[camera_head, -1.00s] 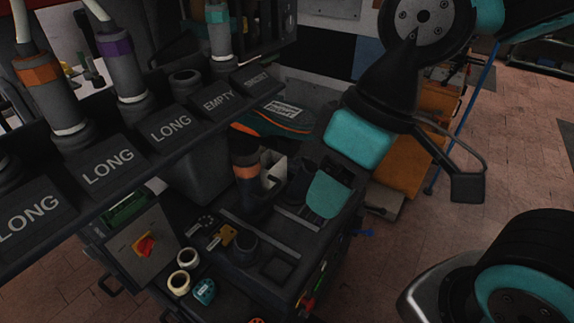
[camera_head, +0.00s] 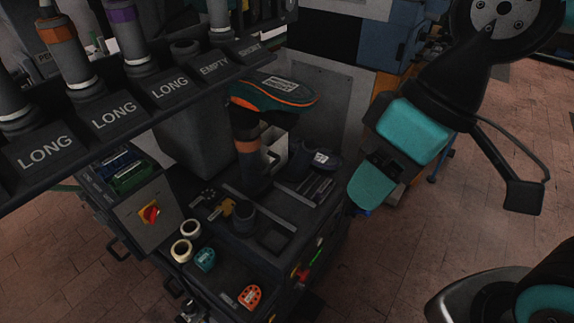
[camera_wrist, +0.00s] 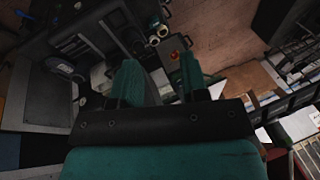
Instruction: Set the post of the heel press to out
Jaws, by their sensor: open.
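The heel press is a dark bench unit (camera_head: 215,240) in the middle of the head view. A dark post with an orange band (camera_head: 247,148) stands upright on it. Above it is a dark teal, shoe-shaped piece with an orange edge (camera_head: 275,93). I cannot tell from the picture how the post is set. My gripper (camera_head: 368,192), with teal fingers, hangs to the right of the press, apart from the post. In the wrist view my gripper (camera_wrist: 160,78) is open, with its two fingers spread and nothing visible between them.
A rack (camera_head: 130,110) labelled LONG and EMPTY holds several grey posts with coloured bands at upper left. A red knob (camera_head: 149,213) is on the left panel. Tape rolls (camera_head: 186,240) and small teal and orange items lie at the front.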

